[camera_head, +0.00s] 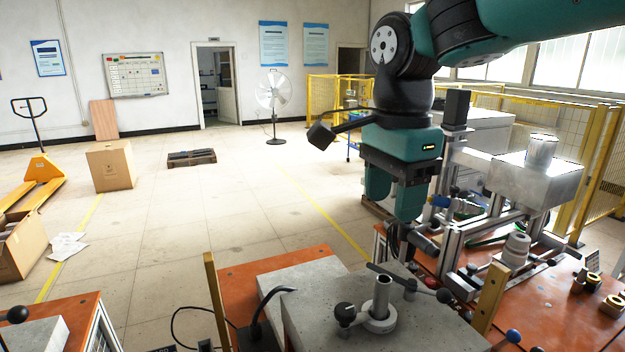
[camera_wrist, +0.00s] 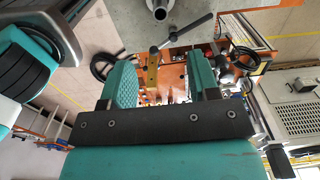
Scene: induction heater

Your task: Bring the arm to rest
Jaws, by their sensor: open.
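My arm reaches in from the upper right of the head view. My teal and black gripper (camera_head: 393,203) points down above the bench, behind the heater block. Its two teal fingers stand apart in the wrist view (camera_wrist: 163,78), with nothing held between them. The grey heater block (camera_head: 335,318) carries an upright metal tube (camera_head: 382,296) in a round collar and a black-knobbed lever (camera_head: 410,284). The tube also shows at the top of the wrist view (camera_wrist: 160,8), apart from the fingers.
A metal-framed fixture (camera_head: 452,220) stands close to the right of my gripper. The orange bench (camera_head: 545,310) holds several brass-coloured fittings (camera_head: 612,305). Yellow fencing (camera_head: 598,165) lies beyond on the right. Open floor (camera_head: 220,220) lies to the left, with a cardboard box (camera_head: 110,165).

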